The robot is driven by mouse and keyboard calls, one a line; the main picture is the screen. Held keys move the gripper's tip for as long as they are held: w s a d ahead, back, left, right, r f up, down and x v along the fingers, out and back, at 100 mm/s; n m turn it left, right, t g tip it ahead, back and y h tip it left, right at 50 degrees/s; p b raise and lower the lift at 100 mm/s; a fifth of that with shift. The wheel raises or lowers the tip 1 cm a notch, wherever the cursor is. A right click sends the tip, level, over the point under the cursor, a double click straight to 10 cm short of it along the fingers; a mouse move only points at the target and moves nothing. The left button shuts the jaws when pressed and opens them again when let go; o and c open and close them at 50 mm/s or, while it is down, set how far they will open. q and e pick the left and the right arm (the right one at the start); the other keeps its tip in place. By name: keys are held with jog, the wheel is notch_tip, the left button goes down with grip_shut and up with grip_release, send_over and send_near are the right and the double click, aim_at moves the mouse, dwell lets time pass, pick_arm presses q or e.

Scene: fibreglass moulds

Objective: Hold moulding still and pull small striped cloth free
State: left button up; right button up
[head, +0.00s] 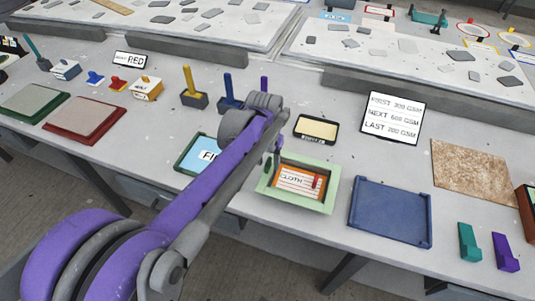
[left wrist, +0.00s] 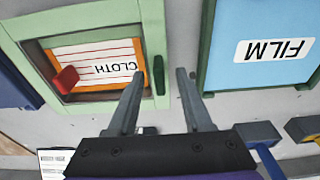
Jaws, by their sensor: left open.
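The moulding is a pale green square frame (head: 326,207) on the table, right of the middle of the head view. Inside it lies the small striped cloth (head: 290,181), white with red lines, orange-edged and marked CLOTH, with an upright red tab (head: 317,182). In the left wrist view the moulding (left wrist: 92,20), cloth (left wrist: 88,52) and red tab (left wrist: 66,80) show at the left. My left gripper (left wrist: 162,76) is open and empty beside the moulding's wall, by a dark green tab (left wrist: 158,75). In the head view its fingers (head: 275,150) are partly hidden by my arm. My right gripper is not in view.
A green-framed FILM tray (head: 197,157) stands left of the moulding. A blue tray (head: 390,212) stands to its right, with a brown mat (head: 470,172) beyond. A small dark box (head: 317,130) and a text sign (head: 392,118) stand behind.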

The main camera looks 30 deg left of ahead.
pick_arm(q)
jog(key=shift+f, duration=0.25)
grip_shut()
dwell(2.3)
